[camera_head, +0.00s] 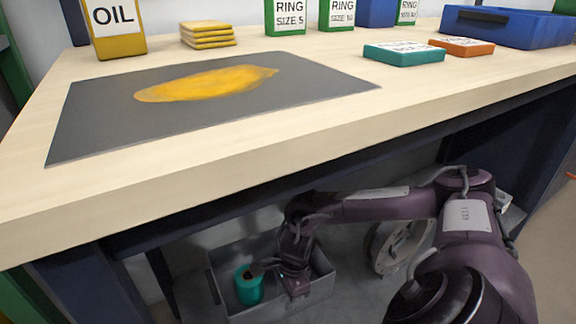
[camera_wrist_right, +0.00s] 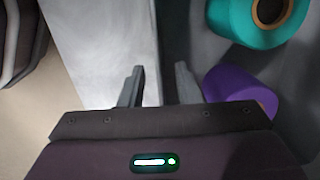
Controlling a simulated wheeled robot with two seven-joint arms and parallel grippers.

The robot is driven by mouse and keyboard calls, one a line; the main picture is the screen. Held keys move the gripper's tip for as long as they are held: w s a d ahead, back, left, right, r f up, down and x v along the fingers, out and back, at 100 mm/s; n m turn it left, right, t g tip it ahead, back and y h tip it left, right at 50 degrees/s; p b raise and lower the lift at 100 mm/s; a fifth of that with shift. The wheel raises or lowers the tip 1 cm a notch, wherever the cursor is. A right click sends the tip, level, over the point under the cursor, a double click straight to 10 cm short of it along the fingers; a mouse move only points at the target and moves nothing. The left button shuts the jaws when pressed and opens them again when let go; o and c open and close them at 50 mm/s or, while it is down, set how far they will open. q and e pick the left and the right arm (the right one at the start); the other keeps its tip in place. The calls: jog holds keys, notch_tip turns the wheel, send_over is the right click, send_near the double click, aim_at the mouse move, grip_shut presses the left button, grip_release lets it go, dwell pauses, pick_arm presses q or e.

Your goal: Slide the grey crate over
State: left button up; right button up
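The grey crate (camera_head: 268,312) stands under the workbench in the head view, with a teal spool (camera_head: 248,286) inside. My right gripper (camera_head: 292,284) reaches down at the crate, and its arm covers part of it. In the right wrist view, the two fingers of my right gripper (camera_wrist_right: 158,88) are apart. One finger is on each side of the crate's wall (camera_wrist_right: 172,45); I cannot tell whether they touch it. The teal spool (camera_wrist_right: 262,18) and a purple spool (camera_wrist_right: 240,90) lie inside the crate, beside the inner finger. My left gripper is not in view.
The wooden bench top (camera_head: 230,155) overhangs the crate and my right arm. A yellow oil can (camera_head: 112,30) and boxes stand on top.

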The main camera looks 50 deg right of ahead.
jog(key=shift+w+a+f+b, duration=0.15)
jog(key=shift+f+b, duration=0.25)
jog(key=shift+f, duration=0.9)
jog(key=shift+c, duration=0.3)
grip_shut()
